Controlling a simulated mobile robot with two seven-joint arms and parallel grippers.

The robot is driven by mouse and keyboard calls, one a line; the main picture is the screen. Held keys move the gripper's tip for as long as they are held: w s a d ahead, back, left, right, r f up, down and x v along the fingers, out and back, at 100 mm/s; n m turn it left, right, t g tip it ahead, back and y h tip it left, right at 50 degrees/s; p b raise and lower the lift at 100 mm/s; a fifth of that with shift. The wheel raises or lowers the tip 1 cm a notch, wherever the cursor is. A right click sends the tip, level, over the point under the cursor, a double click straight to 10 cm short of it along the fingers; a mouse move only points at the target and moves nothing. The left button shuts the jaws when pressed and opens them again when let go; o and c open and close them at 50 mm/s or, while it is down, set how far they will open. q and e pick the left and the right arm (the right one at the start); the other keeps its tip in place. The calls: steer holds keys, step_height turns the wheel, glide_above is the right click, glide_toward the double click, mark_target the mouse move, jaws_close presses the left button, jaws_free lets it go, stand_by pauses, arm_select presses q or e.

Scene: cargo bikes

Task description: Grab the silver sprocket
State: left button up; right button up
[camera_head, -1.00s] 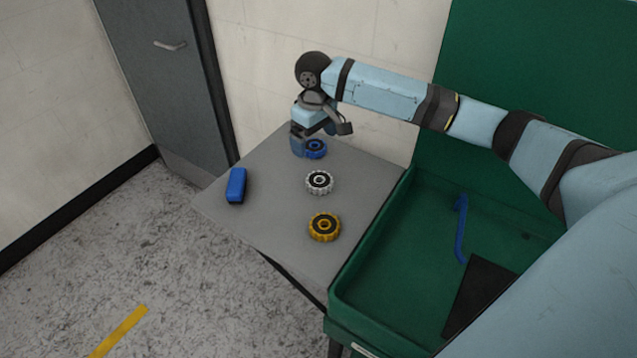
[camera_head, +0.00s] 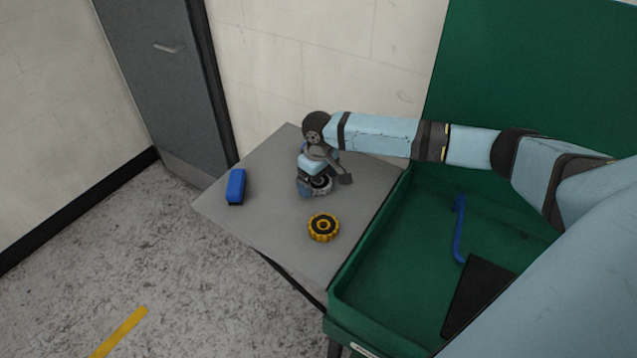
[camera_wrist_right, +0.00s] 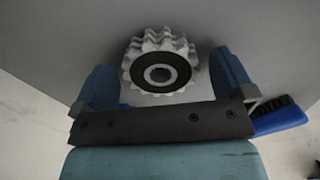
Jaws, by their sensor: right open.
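The silver sprocket (camera_head: 322,185), toothed with a black hub, lies on the grey table, partly hidden by my right gripper (camera_head: 314,190) in the head view. In the right wrist view the silver sprocket (camera_wrist_right: 152,48) sits between the two blue fingers of my right gripper (camera_wrist_right: 163,75). The fingers are open, one on each side, with a gap to it. A yellow sprocket (camera_head: 323,228) lies nearer on the table. The blue sprocket is hidden behind my right arm in the head view. My left gripper is not in view.
A blue object (camera_head: 236,186) lies near the left edge of the grey table (camera_head: 265,215); in the wrist view a blue object with black bristles (camera_wrist_right: 280,118) shows. A green tray (camera_head: 400,310) adjoins on the right, holding a blue tool (camera_head: 459,230) and a black panel (camera_head: 480,295).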

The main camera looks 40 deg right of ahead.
steer(key=c, duration=1.1)
steer(key=shift+r, duration=0.1)
steer(key=shift+c, duration=0.2)
